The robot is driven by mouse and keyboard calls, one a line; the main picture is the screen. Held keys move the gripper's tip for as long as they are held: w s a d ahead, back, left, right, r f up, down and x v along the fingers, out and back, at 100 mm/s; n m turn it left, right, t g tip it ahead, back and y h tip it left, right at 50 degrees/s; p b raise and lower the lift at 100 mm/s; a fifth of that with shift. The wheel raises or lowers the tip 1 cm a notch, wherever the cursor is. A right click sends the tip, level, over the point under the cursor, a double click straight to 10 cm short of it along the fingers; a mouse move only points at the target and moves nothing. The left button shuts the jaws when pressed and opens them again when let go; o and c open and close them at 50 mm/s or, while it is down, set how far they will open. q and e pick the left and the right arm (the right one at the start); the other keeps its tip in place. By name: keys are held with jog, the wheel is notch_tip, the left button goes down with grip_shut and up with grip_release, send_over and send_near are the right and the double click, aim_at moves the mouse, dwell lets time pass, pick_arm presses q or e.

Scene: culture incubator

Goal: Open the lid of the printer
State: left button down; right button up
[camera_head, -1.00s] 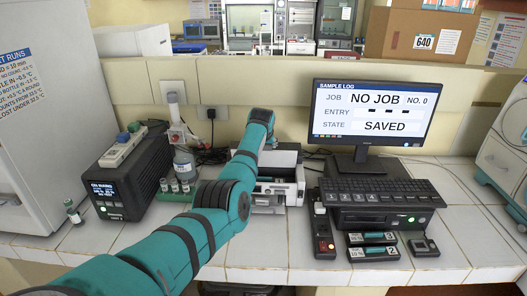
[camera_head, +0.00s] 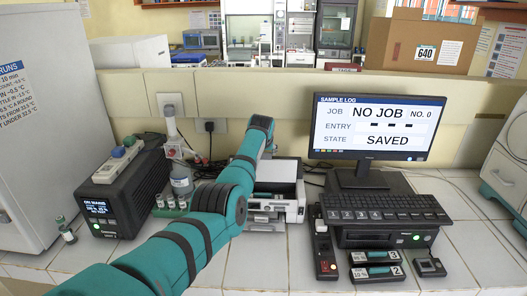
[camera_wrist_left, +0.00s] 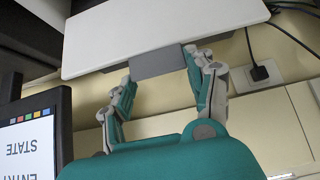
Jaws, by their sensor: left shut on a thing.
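The white printer (camera_head: 289,208) stands on the tiled bench, left of the monitor, partly hidden behind my left arm. A dark inner area shows behind its front. In the left wrist view its lid (camera_wrist_left: 150,32) is a flat white panel with a grey tab (camera_wrist_left: 158,63) on its edge. My left gripper (camera_wrist_left: 160,66) has its two fingers on either side of this tab and is shut on it. In the head view the fingers are hidden behind the arm. How far the lid is raised cannot be told. My right gripper is not in view.
A monitor (camera_head: 371,128) and keyboard (camera_head: 382,208) stand right of the printer. A bottle (camera_head: 181,180) and a black device (camera_head: 122,195) are to the left. A low wall (camera_head: 300,92) runs behind.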

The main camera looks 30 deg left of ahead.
pick_arm(q)
jog(key=shift+a+r, duration=0.1)
jog(key=c, duration=0.7)
grip_release()
jog(key=o, duration=0.3)
jog(key=shift+w+f, duration=0.15)
jog(key=shift+f, duration=0.05)
jog(key=shift+r, duration=0.15)
jog(key=v, duration=1.2)
